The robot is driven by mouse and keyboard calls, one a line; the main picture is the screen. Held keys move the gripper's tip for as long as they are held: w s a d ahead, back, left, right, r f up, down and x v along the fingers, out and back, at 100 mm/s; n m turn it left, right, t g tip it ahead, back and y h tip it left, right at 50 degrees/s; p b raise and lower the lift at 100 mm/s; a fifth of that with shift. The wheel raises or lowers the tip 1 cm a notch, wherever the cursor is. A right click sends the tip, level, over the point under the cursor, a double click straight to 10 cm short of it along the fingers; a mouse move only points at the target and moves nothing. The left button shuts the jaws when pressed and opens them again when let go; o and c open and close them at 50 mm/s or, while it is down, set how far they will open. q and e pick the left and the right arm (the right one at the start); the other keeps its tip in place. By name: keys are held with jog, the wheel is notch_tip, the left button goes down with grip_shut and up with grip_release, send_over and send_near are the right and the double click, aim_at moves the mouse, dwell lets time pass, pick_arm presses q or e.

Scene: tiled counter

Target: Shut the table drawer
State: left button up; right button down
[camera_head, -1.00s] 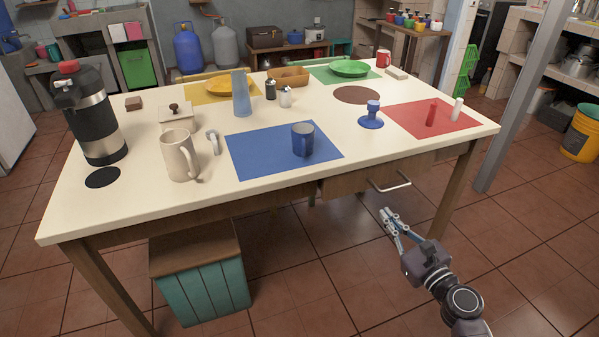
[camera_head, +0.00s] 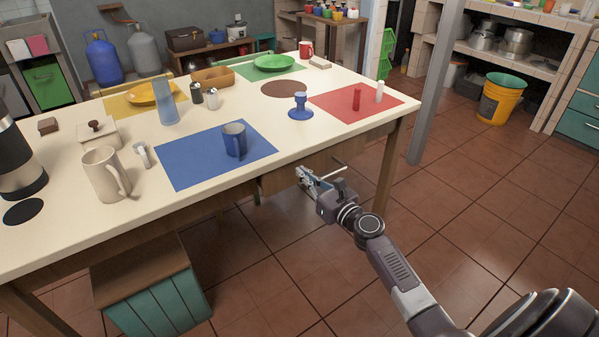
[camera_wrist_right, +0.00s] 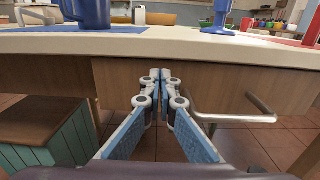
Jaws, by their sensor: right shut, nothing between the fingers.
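The table drawer (camera_head: 277,182) is a wooden front under the near edge of the cream table top (camera_head: 70,238). Its front (camera_wrist_right: 215,78) fills much of the right wrist view and seems to stand a little out from the apron; how far is hard to tell. A metal bar handle (camera_wrist_right: 240,117) sticks out of it, right of my fingers. My right gripper (camera_head: 304,174) is shut and empty, its fingertips (camera_wrist_right: 160,75) pointing at the drawer front, left of the handle. Whether they touch it I cannot tell. My left gripper is out of view.
A wooden-topped teal bin (camera_head: 150,285) stands under the table, left of the drawer. A table leg (camera_head: 388,170) is to the right. A blue mug (camera_head: 234,140) on a blue mat stands above. The tiled floor in front is clear.

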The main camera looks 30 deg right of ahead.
aim_at(294, 166)
jog(key=shift+w+a, duration=0.1)
jog(key=shift+w, duration=0.75)
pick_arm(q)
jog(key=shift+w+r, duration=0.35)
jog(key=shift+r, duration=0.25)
pick_arm(e)
jog(key=shift+w, duration=0.15)
jog(key=shift+w, duration=0.2)
jog(key=w+b, duration=0.1)
jog(key=w, duration=0.2)
jog(key=shift+w+a, duration=0.15)
jog(key=shift+w, duration=0.35)
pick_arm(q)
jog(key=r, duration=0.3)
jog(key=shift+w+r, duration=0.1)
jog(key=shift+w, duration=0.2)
pick_arm(e)
jog(key=shift+r, duration=0.2)
jog(key=shift+r, duration=0.1)
